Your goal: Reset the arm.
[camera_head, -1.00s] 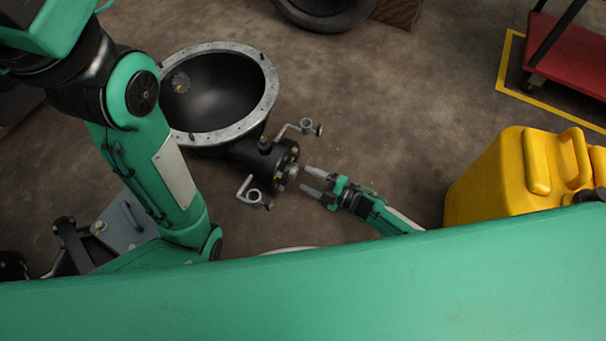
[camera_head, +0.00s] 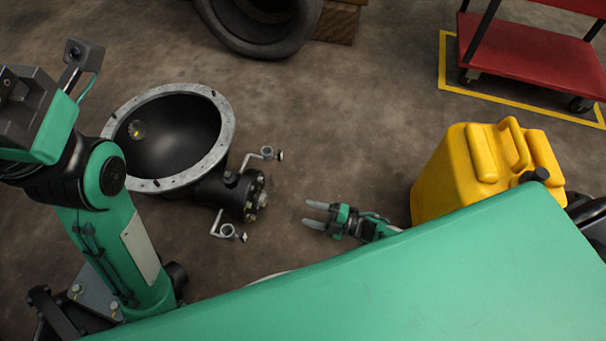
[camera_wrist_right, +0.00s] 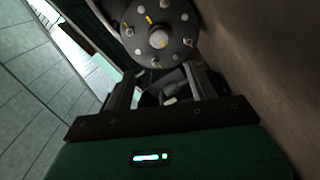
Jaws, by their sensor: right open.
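My right gripper (camera_head: 316,214) is in the middle of the head view, its two grey fingers pointing left and spread apart, with nothing seen between them. It is to the right of a black flanged hub (camera_head: 250,196) and apart from it. In the right wrist view the open fingers (camera_wrist_right: 165,85) show below a round bolted flange (camera_wrist_right: 158,30). My left arm (camera_head: 115,205) stands at the left of the head view.
The hub joins a large black bowl-shaped housing (camera_head: 224,134) on the brown floor. A yellow canister (camera_head: 440,180) stands right of my right gripper. A tyre (camera_head: 262,45) lies at the back, and a red cart (camera_head: 530,58) stands at the back right. Floor between them is clear.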

